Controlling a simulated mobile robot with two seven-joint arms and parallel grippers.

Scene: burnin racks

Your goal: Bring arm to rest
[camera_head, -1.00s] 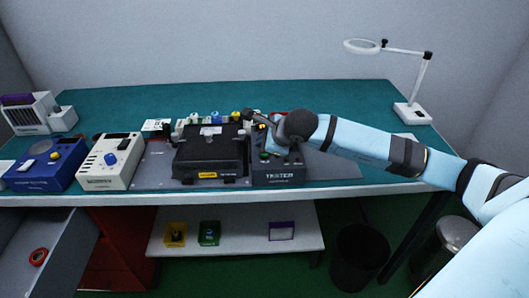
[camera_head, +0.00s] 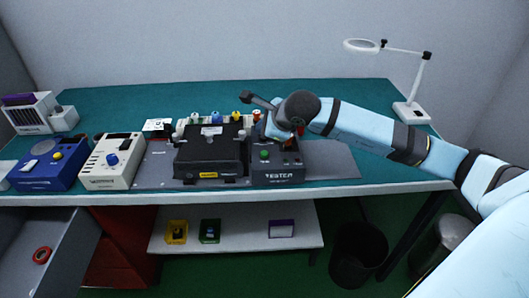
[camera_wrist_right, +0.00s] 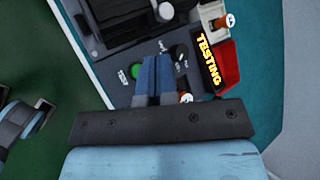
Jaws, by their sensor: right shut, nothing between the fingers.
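My right arm reaches in from the right in the head view. Its right gripper (camera_head: 270,129) is over the back part of the dark tester box (camera_head: 278,179). In the right wrist view the two blue fingers (camera_wrist_right: 156,75) are together with nothing between them, above the tester's panel. A green button (camera_wrist_right: 136,71) and a dark knob show beside the fingertips. The tester's red-framed display (camera_wrist_right: 208,63) reads "TESTING". Whether the fingers touch the panel is unclear. My left gripper is not in view.
A black fixture (camera_head: 208,158) stands left of the tester. A white instrument box (camera_head: 112,168) and a blue one (camera_head: 45,170) stand farther left. A magnifier lamp (camera_head: 411,112) is at the back right. The green bench top (camera_head: 200,97) is clear behind.

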